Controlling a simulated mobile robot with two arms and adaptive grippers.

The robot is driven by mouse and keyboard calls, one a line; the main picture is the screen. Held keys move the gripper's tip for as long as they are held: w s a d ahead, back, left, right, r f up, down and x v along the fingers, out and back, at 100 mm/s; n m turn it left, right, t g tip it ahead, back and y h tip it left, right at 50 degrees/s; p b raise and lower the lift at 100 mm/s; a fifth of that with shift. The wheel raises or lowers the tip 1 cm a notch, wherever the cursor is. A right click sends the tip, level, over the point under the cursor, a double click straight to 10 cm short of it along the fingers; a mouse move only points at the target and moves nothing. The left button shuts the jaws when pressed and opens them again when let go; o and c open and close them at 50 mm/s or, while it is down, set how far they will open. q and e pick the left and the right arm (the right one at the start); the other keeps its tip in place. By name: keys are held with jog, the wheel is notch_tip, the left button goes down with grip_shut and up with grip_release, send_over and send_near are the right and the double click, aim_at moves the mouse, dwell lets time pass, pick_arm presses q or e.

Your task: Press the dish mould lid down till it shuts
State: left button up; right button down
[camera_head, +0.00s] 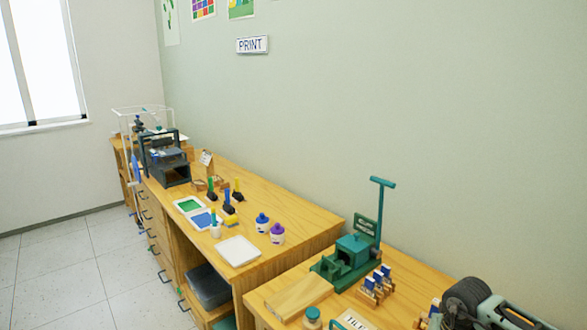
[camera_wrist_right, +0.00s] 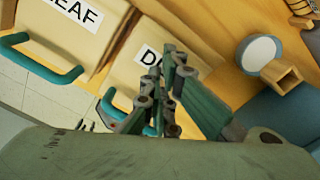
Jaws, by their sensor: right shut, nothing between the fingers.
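In the right wrist view, a pale wooden panel (camera_wrist_right: 118,72) carries a white label starting with "D", most likely the dish mould lid. A teal handle is on its near edge, partly behind my fingers. My right gripper (camera_wrist_right: 172,62) is shut and empty, its fingertips in front of this panel beside the label. Whether they touch it, and how far the lid stands open, I cannot tell. A similar panel labelled "LEAF" (camera_wrist_right: 60,30) with a teal handle (camera_wrist_right: 40,62) lies to its left. In the head view the dish mould is not identifiable. My left gripper is not in view.
In the head view, a green press (camera_head: 353,250) with a tall lever stands on the near table, beside a wooden board (camera_head: 299,297) and a "TILE" label (camera_head: 353,321). In the wrist view, a round white-faced piece (camera_wrist_right: 258,53) and a wooden block (camera_wrist_right: 282,76) are at right.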

jog(key=shift+f+b, duration=0.3)
dwell(0.7)
dwell(0.6)
notch_tip(320, 180, up, 9)
jog(key=p, duration=0.6)
